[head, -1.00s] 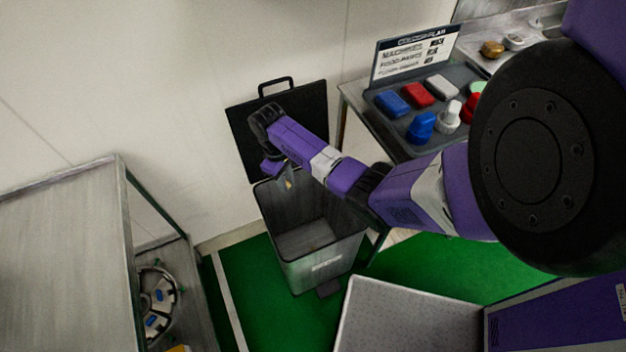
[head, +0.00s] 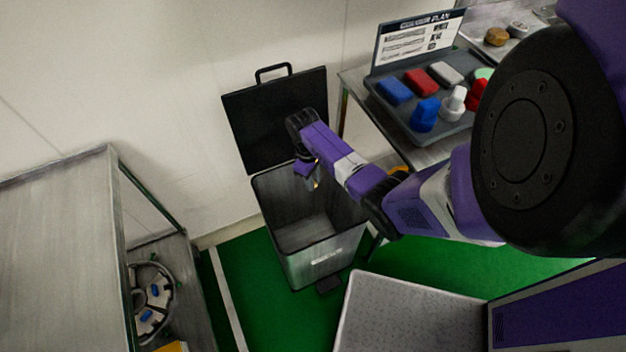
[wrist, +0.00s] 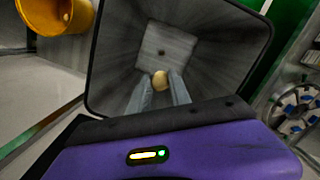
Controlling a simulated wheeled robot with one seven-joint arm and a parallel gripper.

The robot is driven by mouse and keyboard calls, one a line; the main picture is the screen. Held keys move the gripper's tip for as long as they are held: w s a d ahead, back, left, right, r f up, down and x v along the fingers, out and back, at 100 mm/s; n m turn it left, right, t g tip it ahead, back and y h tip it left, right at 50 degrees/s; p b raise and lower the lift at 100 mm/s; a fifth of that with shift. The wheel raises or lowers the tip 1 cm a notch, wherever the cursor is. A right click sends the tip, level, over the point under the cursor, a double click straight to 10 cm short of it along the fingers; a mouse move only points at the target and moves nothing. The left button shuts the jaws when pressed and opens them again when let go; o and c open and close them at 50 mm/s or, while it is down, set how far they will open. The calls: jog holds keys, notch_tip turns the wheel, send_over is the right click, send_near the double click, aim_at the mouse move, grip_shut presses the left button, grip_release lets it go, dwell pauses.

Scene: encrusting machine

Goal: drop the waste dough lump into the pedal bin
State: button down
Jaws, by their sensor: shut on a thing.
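The pedal bin (head: 318,262) stands on the green floor with its black lid (head: 275,120) raised at the back. In the wrist view its dark rim (wrist: 94,70) surrounds the open mouth, and the bin floor shows below. My gripper (wrist: 160,88) points down over the open bin, and in the head view it (head: 313,183) is above the rear of the opening. Its fingers are shut on the pale, round waste dough lump (wrist: 160,80) at their tips. In the head view the lump is too small to make out clearly.
A steel table (head: 352,84) with a tray of coloured brushes and blocks (head: 420,139) stands right of the bin. A steel bench (head: 62,200) is at the left, with a round machine part (head: 152,296) on its lower shelf. A yellow container (wrist: 58,18) shows in the wrist view.

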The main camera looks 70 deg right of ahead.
jog(key=shift+f+b, duration=0.4)
jog(key=shift+f, duration=0.35)
jog(key=c, duration=1.1)
grip_release()
jog(key=shift+r, duration=0.1)
jog(key=r, duration=0.5)
jog(key=w+r, duration=0.1)
jog(key=r, duration=0.1)
jog(key=shift+d+r+p, duration=0.1)
jog(key=shift+r+p, duration=0.2)
jog(key=shift+p, duration=0.1)
